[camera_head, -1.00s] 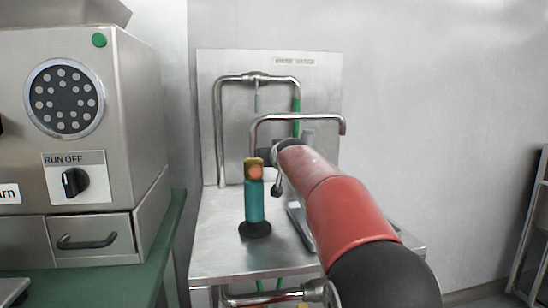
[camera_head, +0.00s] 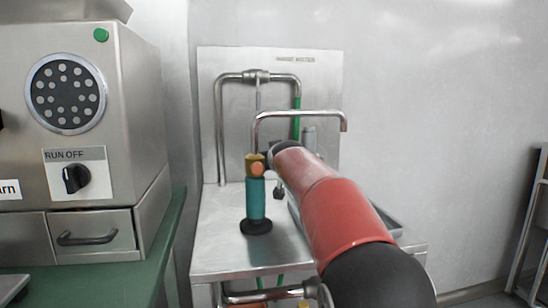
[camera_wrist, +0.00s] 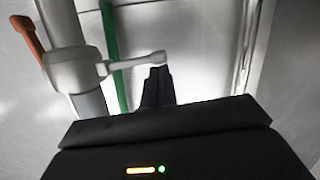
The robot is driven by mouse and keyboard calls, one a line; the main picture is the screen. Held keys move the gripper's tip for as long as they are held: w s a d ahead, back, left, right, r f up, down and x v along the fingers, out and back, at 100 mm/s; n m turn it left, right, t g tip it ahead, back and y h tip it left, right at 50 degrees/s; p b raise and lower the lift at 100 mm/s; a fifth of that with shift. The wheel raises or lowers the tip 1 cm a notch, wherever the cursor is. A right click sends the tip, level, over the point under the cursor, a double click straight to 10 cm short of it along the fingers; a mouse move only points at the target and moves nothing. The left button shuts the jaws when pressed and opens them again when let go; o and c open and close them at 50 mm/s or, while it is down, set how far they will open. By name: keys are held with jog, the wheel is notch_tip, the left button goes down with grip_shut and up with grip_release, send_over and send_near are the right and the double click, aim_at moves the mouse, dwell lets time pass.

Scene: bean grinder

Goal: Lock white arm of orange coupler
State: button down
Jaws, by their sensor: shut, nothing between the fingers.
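In the wrist view a pale grey-white collar (camera_wrist: 77,69) sits around an upright metal pipe. An orange lever (camera_wrist: 27,37) sticks out at its upper left, and a pale arm (camera_wrist: 143,61) with a rounded end sticks out to the right. My gripper (camera_wrist: 157,72) is shut and empty. Its black fingertips are just below the arm's rounded end in the picture; whether they touch it I cannot tell. In the head view a teal cylinder (camera_head: 256,199) with a brass top and an orange round part (camera_head: 257,169) stands left of my arm. My fingers are mostly hidden there.
A steel sink stand (camera_head: 225,255) with bent pipes and a spout (camera_head: 300,113) stands behind and around my arm. A grey machine (camera_head: 90,130) with a dial and drawer is at the left on a green bench (camera_head: 160,240).

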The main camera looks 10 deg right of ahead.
jog(key=shift+a+f+b, duration=0.1)
jog(key=shift+f+b, duration=0.8)
jog(key=shift+f, duration=0.25)
